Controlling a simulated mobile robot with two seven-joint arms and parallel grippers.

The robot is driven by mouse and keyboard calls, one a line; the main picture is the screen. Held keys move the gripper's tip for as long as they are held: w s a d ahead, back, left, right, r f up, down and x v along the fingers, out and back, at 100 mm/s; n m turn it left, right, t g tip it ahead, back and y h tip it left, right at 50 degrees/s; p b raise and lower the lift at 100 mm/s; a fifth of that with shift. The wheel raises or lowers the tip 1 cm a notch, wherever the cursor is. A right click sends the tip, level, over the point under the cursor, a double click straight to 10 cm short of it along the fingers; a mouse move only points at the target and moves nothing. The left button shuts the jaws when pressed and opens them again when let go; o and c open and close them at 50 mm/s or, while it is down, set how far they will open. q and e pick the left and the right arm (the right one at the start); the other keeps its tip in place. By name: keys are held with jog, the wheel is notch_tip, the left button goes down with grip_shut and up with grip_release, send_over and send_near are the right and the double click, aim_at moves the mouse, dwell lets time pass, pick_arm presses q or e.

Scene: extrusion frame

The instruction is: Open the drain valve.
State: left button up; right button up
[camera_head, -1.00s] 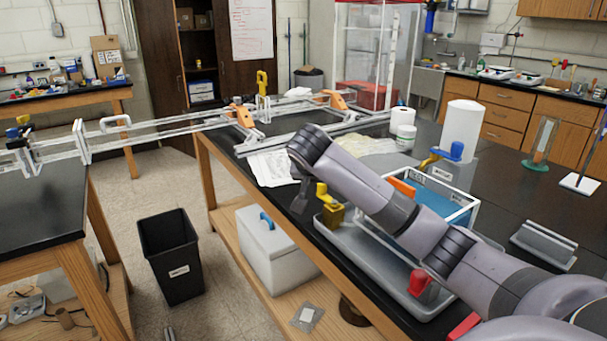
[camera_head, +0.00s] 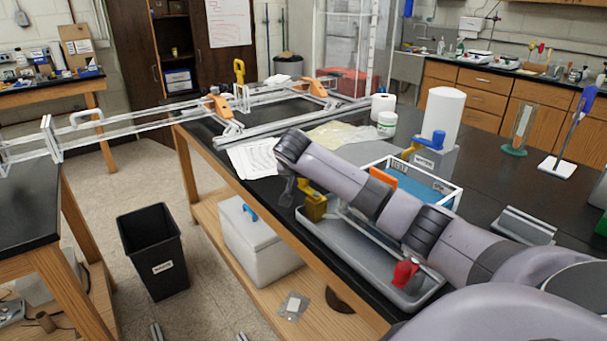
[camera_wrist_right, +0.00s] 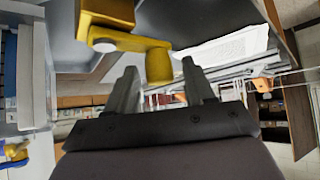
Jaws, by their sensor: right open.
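In the head view my right gripper (camera_head: 288,190) is just left of this valve. A red valve (camera_head: 404,274) is at the tray's near right end, and a blue-handled valve (camera_head: 433,141) tops a grey box. No label shows which is the drain. My left gripper is out of view.
The grey tray (camera_head: 340,247) lies along the bench edge under my right arm. A white-framed tank (camera_head: 450,189) with blue inside is behind the arm. White papers (camera_head: 253,160) lie left of it. A black bin (camera_head: 153,250) stands on the floor.

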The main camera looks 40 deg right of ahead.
jog(key=shift+f, duration=0.15)
jog(key=shift+c, duration=0.3)
grip_shut()
